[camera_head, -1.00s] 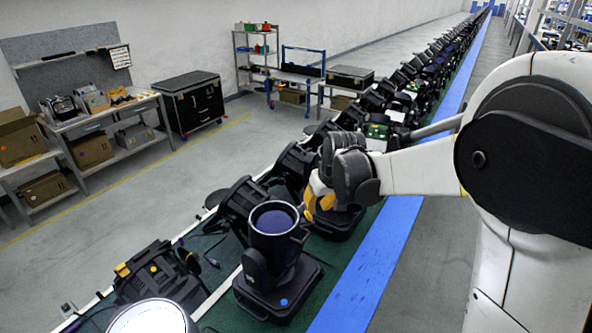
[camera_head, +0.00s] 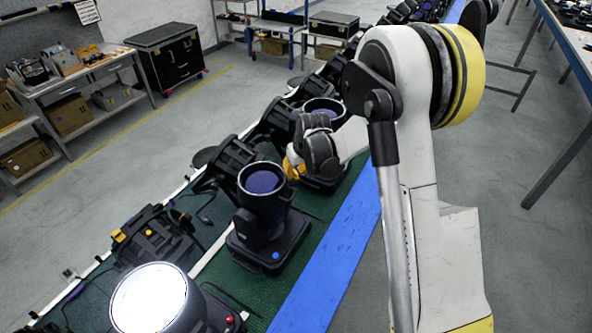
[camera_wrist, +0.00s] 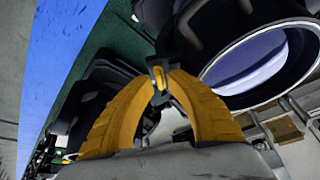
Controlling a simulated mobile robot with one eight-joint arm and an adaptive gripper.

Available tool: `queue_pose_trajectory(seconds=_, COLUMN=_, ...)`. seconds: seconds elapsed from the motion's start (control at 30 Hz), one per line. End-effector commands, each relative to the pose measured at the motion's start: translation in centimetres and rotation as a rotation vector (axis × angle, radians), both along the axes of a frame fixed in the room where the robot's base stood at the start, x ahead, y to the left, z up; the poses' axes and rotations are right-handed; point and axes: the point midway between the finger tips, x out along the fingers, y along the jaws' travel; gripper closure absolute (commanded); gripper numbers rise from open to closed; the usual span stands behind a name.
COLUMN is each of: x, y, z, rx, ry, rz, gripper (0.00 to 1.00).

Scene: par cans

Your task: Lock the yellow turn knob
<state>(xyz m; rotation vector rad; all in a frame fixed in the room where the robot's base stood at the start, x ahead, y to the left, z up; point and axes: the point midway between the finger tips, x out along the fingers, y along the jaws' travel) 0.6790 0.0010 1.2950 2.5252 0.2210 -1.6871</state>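My gripper (camera_wrist: 161,82) has curved yellow fingers, with dark tips close together around a small yellow piece that looks like the yellow turn knob (camera_wrist: 158,77). The tips appear shut on it. A black par can (camera_wrist: 268,62) with a wide round lens is right beside them, at the upper right in the wrist view. In the head view, my gripper (camera_head: 291,168) is low beside a par can (camera_head: 324,107) in the row, behind the nearer can with the purple lens (camera_head: 263,180). The knob is hidden there by my gripper.
The black lights stand in a long row on a green strip edged by a blue band (camera_head: 325,260). A lit can (camera_head: 155,297) is at the front left. A workbench (camera_head: 85,75) and black case (camera_head: 170,58) stand left.

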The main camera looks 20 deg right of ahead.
Motion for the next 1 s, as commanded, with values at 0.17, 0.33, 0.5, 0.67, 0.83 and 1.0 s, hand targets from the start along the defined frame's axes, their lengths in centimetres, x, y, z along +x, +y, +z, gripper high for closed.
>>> queue_pose_trajectory(seconds=0.17, x=0.09, y=0.02, z=-0.24, rx=0.000, ry=0.000, rz=0.000, gripper=0.83)
queue_pose_trajectory(seconds=0.33, x=0.08, y=0.01, z=-0.23, rx=0.000, ry=0.000, rz=0.000, gripper=0.96)
queue_pose_trajectory(seconds=0.5, x=0.07, y=0.01, z=-0.21, rx=0.000, ry=0.000, rz=0.000, gripper=1.00)
queue_pose_trajectory(seconds=0.67, x=0.07, y=-0.02, z=-0.26, rx=0.000, ry=0.000, rz=0.009, gripper=1.00)
queue_pose_trajectory(seconds=0.83, x=0.05, y=-0.06, z=-0.44, rx=0.000, ry=0.000, rz=0.052, gripper=1.00)
queue_pose_trajectory(seconds=1.0, x=0.05, y=-0.06, z=-0.63, rx=0.001, ry=0.001, rz=0.152, gripper=1.00)
